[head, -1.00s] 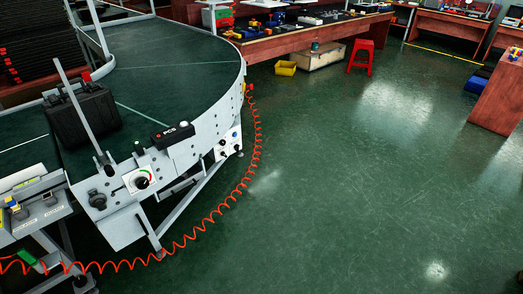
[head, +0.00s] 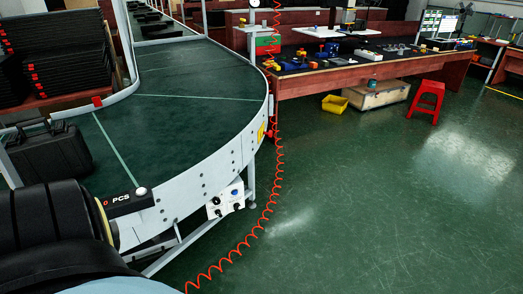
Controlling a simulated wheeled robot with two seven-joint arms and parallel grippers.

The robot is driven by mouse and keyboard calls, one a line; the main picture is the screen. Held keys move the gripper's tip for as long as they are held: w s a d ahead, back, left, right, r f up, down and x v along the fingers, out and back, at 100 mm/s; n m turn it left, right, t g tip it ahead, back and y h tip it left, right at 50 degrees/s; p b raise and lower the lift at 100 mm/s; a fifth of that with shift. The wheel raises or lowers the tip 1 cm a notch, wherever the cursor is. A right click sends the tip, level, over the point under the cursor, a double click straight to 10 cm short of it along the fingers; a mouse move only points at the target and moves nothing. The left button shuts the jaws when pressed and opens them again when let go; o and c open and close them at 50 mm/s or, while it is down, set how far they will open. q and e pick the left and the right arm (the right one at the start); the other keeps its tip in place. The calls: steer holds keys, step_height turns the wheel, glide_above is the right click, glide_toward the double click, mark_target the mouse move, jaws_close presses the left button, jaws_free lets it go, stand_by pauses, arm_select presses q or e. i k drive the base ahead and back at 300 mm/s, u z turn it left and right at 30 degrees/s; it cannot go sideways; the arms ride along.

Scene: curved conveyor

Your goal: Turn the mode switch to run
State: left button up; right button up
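A white control panel (head: 225,200) is fixed on the outer side of the curved conveyor (head: 185,72). It carries a blue round part and several small dark knobs or switches. They are too small to read any label or to tell which is the mode switch or how it is set. No part of my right arm or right gripper shows.
A black PCS counter box (head: 130,202) sits on the conveyor rim beside my arm. A coiled orange hose (head: 262,220) runs past the panel's right side. Open green floor (head: 370,210) lies to the right.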

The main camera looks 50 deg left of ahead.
mark_target(236, 207)
steer(key=u, duration=0.45)
steer(key=i, duration=1.55)
steer(key=u, duration=1.05)
